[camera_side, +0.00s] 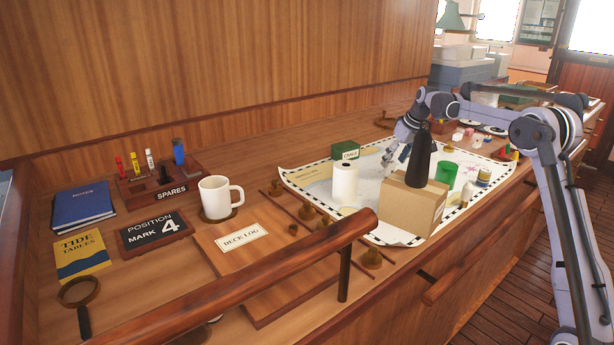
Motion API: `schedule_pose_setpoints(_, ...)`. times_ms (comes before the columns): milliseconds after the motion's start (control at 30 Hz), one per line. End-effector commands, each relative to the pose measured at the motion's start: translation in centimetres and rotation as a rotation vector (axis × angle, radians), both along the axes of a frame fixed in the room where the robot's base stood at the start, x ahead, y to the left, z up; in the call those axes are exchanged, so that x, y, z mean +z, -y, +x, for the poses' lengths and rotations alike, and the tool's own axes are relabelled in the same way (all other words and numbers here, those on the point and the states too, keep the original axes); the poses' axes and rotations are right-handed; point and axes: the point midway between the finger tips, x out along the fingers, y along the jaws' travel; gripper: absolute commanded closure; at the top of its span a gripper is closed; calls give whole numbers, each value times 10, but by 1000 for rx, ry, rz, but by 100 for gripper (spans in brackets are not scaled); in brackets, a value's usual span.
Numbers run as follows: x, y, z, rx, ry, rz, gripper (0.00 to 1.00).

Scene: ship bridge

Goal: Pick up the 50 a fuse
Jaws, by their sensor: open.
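The fuse's rating cannot be read at this size, so I cannot tell which item is the 50 A fuse. A wooden rack marked SPARES (172,192) at the left holds small upright pieces: a red one (120,166), a yellow one (135,163), a white one (150,160) and a thicker blue one (179,152). A dark piece (165,175) stands in front of them. My gripper (392,164) is open over the chart, far right of the rack, behind the cardboard box. The black bottle partly hides my wrist, and no object shows between the fingers.
Near my gripper stand a cardboard box (407,207) with a black bottle (421,155) on it, a white roll (344,183), a green chalk box (346,150) and a green cup (447,175). A white mug (216,197) stands right of the rack. A wooden rail (250,267) crosses the front.

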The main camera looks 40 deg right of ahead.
Motion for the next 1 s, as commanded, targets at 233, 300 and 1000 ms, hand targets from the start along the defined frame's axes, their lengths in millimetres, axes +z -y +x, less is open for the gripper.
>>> schedule_pose_setpoints(233,-23,1,7,1,0,0,43)
schedule_pose_setpoints(300,-33,2,11,1,0,0,43)
schedule_pose_setpoints(1000,-48,3,17,0,0,0,100)
